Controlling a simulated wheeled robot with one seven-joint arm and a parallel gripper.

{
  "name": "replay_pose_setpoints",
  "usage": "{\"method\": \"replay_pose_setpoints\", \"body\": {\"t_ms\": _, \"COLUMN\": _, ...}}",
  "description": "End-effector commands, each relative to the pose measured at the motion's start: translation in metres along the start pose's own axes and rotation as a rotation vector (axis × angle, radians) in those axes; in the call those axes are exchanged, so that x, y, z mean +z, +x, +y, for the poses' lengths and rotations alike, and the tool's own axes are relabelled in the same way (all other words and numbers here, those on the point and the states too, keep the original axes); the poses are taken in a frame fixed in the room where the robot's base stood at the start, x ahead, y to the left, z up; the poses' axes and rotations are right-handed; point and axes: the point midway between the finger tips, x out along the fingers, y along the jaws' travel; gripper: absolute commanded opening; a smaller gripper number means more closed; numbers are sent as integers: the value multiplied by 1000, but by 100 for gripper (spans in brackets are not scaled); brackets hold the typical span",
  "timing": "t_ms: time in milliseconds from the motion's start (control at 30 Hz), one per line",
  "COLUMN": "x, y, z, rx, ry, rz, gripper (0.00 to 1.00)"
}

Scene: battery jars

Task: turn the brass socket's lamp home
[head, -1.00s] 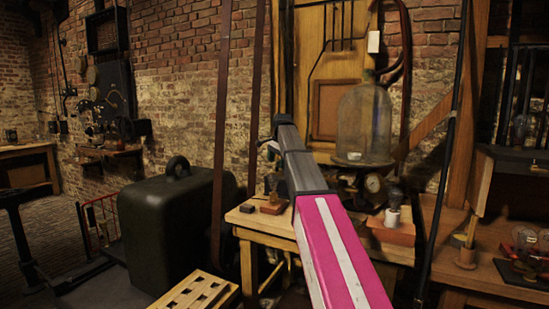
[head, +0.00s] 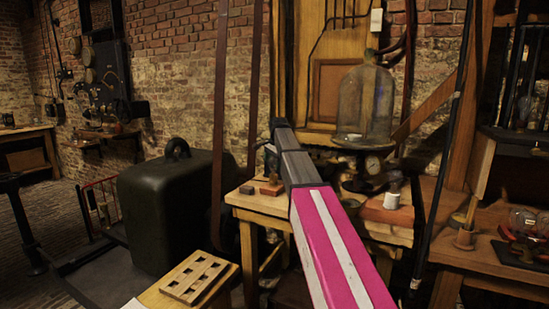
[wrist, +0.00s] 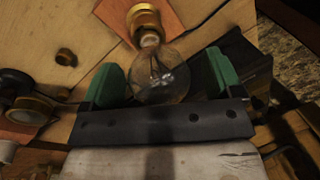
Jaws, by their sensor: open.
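In the wrist view a clear glass lamp (wrist: 162,84) sits with its cap at the mouth of the brass socket (wrist: 145,22), which is fixed on a reddish wooden block (wrist: 109,14). My gripper (wrist: 164,68) is open, with one green fingertip on each side of the lamp's glass. A gap shows at the right finger; the left finger is close to the glass, and I cannot tell if it touches. In the head view my arm hides most of my gripper and the lamp; a reddish block (head: 271,189) shows on the bench left of the arm.
A wooden bench (head: 262,205) carries a glass bell jar (head: 365,105) on a dark stand, a gauge, and a white socket (head: 391,201) on a red block. A small dark knob (wrist: 65,57) lies left of the lamp. A dark green case (head: 172,215) stands at left.

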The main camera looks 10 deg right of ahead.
Motion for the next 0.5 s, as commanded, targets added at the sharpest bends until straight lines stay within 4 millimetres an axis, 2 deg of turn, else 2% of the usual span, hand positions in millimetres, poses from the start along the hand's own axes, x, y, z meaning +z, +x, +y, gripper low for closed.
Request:
{"method": "replay_pose_setpoints", "body": {"t_ms": 300, "x": 0, "y": 2, "z": 0, "rx": 0, "ry": 0, "rz": 0, "gripper": 85}}
{"method": "replay_pose_setpoints", "body": {"t_ms": 367, "x": 0, "y": 2, "z": 0, "rx": 0, "ry": 0, "rz": 0, "gripper": 69}}
{"method": "replay_pose_setpoints", "body": {"t_ms": 400, "x": 0, "y": 2, "z": 0, "rx": 0, "ry": 0, "rz": 0, "gripper": 56}}
{"method": "replay_pose_setpoints", "body": {"t_ms": 500, "x": 0, "y": 2, "z": 0, "rx": 0, "ry": 0, "rz": 0, "gripper": 26}}
